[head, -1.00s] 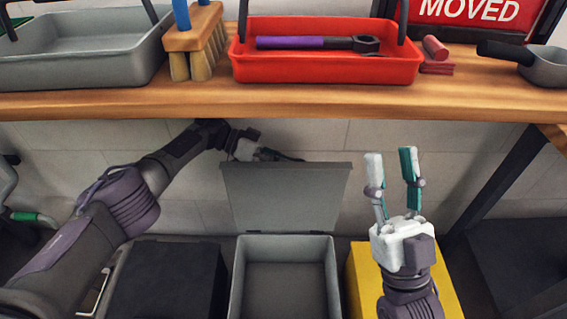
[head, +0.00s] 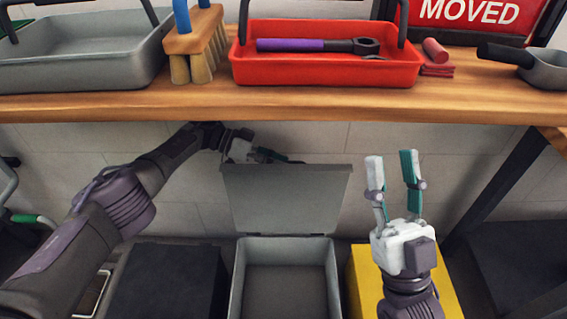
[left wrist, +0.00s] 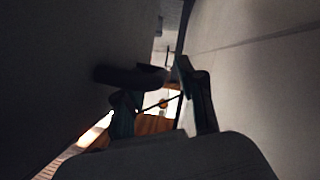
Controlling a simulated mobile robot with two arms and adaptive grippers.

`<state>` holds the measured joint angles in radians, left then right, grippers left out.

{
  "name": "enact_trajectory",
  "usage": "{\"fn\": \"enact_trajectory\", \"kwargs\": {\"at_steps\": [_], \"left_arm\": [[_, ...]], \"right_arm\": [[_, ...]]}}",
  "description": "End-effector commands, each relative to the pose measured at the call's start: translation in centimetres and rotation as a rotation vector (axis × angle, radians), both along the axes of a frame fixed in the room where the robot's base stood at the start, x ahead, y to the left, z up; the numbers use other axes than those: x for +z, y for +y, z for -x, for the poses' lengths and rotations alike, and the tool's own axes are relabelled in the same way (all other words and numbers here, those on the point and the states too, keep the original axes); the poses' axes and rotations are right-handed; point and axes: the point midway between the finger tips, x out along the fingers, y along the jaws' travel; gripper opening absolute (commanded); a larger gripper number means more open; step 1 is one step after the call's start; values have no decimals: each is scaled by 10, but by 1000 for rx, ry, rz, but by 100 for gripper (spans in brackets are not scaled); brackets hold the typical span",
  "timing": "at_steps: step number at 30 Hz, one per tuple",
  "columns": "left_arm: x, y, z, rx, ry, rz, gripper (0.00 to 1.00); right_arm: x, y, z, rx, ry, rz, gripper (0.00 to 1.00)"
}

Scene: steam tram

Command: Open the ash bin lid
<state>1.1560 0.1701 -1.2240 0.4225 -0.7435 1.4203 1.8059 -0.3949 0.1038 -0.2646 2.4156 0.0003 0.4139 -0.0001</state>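The ash bin is a grey open-topped box (head: 283,243) on the floor below the bench. Its grey lid (head: 287,200) stands raised at the back edge, nearly upright, and the bin's empty-looking inside shows. My left gripper (head: 272,155) is at the lid's top left edge, partly hidden behind it. In the dark left wrist view its fingers (left wrist: 168,85) show with a narrow gap between them; whether they touch the lid is unclear. My right gripper (head: 390,160) is open and empty, to the right of the lid.
The wooden bench (head: 300,104) runs above the bin and my left gripper. It carries a red tray (head: 325,72), a grey tray (head: 75,65) and a brush (head: 195,40). A black box (head: 165,280) and a yellow box (head: 362,285) flank the bin. The wall is close behind.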

Motion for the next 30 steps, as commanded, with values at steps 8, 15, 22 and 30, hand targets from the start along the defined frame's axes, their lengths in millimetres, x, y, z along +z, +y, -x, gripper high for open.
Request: {"fn": "enact_trajectory", "kwargs": {"at_steps": [8, 15, 22, 30], "left_arm": [[16, 42, -8, 2, -1, -1, 39], [21, 55, -10, 0, -1, 0, 39], [21, 55, -10, -1, -1, 1, 39], [21, 55, -9, 0, 0, 0, 39]], "right_arm": [[0, 0, 0, 0, -1, 0, 40], [0, 0, 0, 0, -1, 0, 40], [0, 0, 0, 0, -1, 0, 40], [0, 0, 0, 0, -1, 0, 40]]}}
